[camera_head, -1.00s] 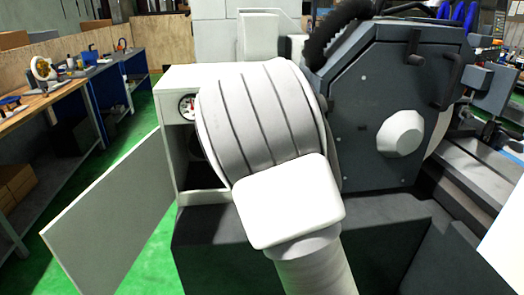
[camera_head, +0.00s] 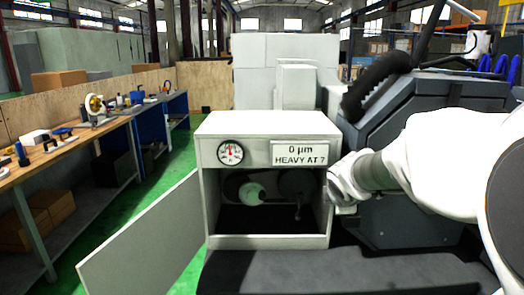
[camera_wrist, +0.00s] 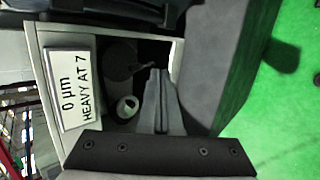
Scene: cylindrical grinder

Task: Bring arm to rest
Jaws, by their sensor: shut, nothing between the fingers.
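My arm (camera_head: 440,165) reaches in from the right edge in the head view, beside the open white cabinet (camera_head: 225,190). Its rounded end covers part of the cabinet's right edge. The fingers are not clearly seen there. In the wrist view my gripper (camera_wrist: 160,75) shows as two grey fingers pressed together and empty. They overlap the cabinet opening in that picture; I cannot tell how far they are from it.
The cabinet carries a round dial (camera_head: 231,153) and a sign (camera_head: 299,153) reading "0 µm HEAVY AT 7". Its grey door (camera_head: 140,240) stands open to the left. The dark grinder (camera_head: 430,110) is on the right. A workbench (camera_head: 60,150) runs along the left, with green floor between.

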